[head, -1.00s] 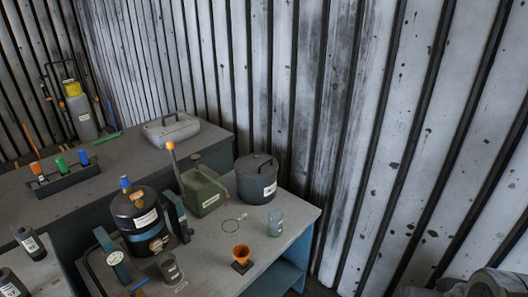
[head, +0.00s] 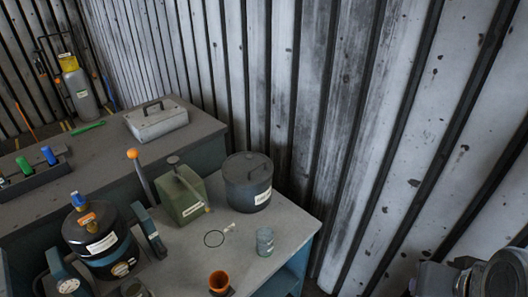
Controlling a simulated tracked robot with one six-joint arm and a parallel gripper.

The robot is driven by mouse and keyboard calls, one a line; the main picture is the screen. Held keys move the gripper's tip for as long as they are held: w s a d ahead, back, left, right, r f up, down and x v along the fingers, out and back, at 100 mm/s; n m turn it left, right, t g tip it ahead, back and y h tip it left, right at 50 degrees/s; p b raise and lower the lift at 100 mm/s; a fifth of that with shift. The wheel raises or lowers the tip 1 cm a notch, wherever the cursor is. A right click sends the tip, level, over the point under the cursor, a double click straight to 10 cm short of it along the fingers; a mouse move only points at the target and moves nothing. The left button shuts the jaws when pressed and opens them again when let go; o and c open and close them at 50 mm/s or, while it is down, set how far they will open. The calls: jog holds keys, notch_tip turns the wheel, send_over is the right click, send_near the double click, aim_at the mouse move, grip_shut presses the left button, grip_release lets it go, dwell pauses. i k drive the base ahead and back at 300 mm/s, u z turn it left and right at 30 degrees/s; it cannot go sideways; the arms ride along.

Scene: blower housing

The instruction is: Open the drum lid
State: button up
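A dark grey round drum (head: 247,190) with a white label stands at the back right of the near bench. Its flat lid (head: 248,165), with a bar handle on top, sits on the drum with no gap that I can see. A part of my arm (head: 482,277) shows at the lower right corner, well apart from the drum. My gripper's fingers do not show.
A green canister (head: 182,196) stands close left of the drum, beside an orange-knobbed lever (head: 140,172). A black vessel (head: 98,240) stands left. The corrugated wall (head: 345,130) rises behind.

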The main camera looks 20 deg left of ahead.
aim_at(245, 170)
jog(key=i, duration=0.75)
jog(key=u, duration=2.8)
